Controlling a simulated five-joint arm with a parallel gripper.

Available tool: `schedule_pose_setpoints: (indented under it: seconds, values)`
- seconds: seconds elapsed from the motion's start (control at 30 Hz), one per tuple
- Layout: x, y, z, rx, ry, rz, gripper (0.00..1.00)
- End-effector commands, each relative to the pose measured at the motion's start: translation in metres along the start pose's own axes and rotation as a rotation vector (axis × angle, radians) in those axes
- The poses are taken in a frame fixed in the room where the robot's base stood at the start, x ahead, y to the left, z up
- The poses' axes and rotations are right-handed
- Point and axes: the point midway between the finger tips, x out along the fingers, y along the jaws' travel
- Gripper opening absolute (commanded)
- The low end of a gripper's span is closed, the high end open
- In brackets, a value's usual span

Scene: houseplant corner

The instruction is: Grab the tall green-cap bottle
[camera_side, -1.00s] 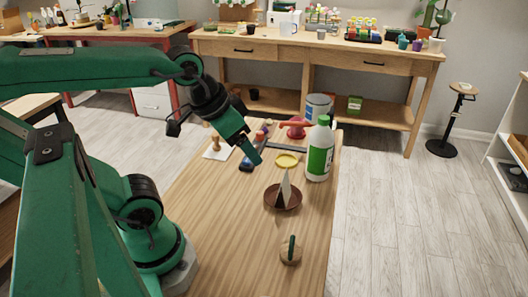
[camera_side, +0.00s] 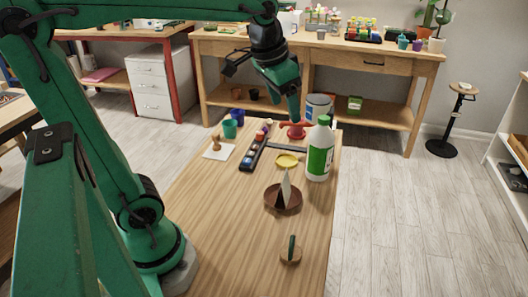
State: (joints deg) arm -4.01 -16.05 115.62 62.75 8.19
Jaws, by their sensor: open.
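The tall bottle (camera_side: 319,152) is white with a green label and a green cap. It stands upright near the right edge of the wooden table (camera_side: 235,205). My gripper (camera_side: 294,110) is open and points down, to the left of the bottle's cap in the picture and apart from it. Its fingers overlap the view of the red object (camera_side: 296,132) behind. The gap between the fingers is hard to see from this side.
A yellow dish (camera_side: 287,160) lies left of the bottle. A brown saucer (camera_side: 283,200) holding a pale upright piece is in front. The front left tabletop is clear.

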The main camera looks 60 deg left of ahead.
Motion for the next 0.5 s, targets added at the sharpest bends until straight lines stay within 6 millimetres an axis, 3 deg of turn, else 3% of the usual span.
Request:
schedule_pose_setpoints:
  seconds: [0.5]
  values:
    - [0.035,-0.039,-0.091,0.06,-0.151,0.017,0.68]
